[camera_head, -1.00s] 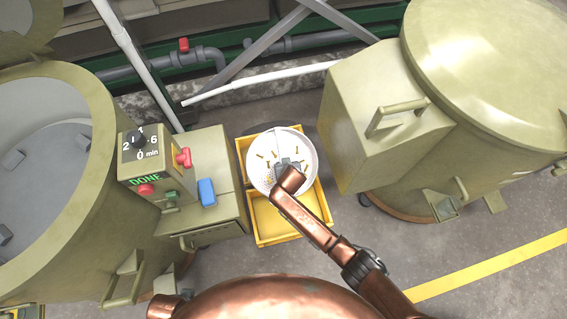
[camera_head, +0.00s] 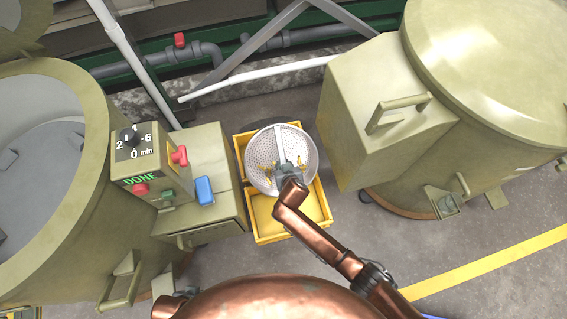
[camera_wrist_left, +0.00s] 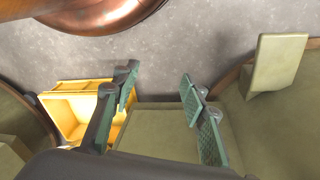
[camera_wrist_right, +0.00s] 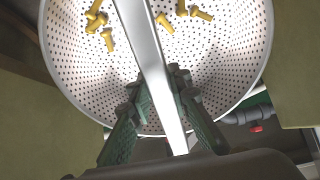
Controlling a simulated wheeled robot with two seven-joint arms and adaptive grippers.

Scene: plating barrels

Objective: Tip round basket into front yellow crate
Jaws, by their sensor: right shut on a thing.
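The round basket (camera_head: 262,151) is a white perforated bowl with a flat bar handle across it. It hangs over the two yellow crates, tilted. Several brass bolts lie inside it, as the right wrist view of the basket (camera_wrist_right: 85,60) also shows. My right gripper (camera_head: 287,168) is shut on the bar handle (camera_wrist_right: 152,60). The front yellow crate (camera_head: 284,238) lies below and nearer to me; its visible floor looks empty. The back yellow crate (camera_head: 240,142) is mostly hidden under the basket. My left gripper (camera_wrist_left: 160,88) is open and empty, with a yellow crate (camera_wrist_left: 75,86) beyond it.
A large olive barrel machine (camera_head: 60,210) with a control box (camera_head: 140,165) reading DONE stands left of the crates. A closed olive barrel (camera_head: 480,110) with a boxy housing (camera_head: 360,120) stands on the right. Pipes run behind. Floor is clear at the lower right.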

